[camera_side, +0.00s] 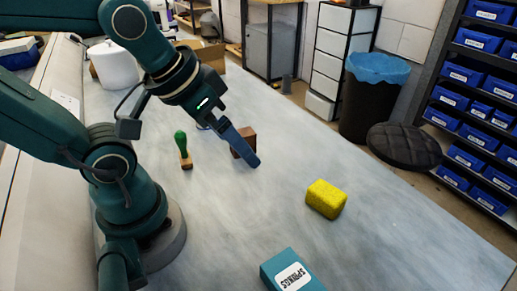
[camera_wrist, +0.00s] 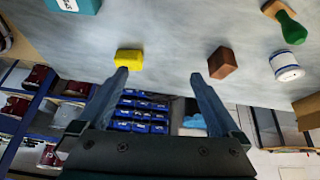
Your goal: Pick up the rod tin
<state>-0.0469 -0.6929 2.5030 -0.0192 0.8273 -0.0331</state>
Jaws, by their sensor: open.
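A small white tin with blue bands (camera_wrist: 286,66), which I take for the rod tin, stands on the bench at the right of the wrist view. In the side view it is almost wholly hidden behind my gripper; only a pale blue-white sliver (camera_side: 203,126) shows. My gripper (camera_wrist: 158,76) is open and empty, with its two blue fingers wide apart. The tin is outside the fingers, to the right in the wrist view. In the side view my gripper (camera_side: 252,161) hangs over the bench, overlapping a brown block.
The brown block (camera_side: 246,142) and a green-handled stamp (camera_side: 183,150) are near the tin. A yellow sponge-like block (camera_side: 326,199) and a teal box labelled SPRINGS (camera_side: 291,272) are nearer the front. A white roll (camera_side: 113,66) stands at the back. The bench's right side is clear.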

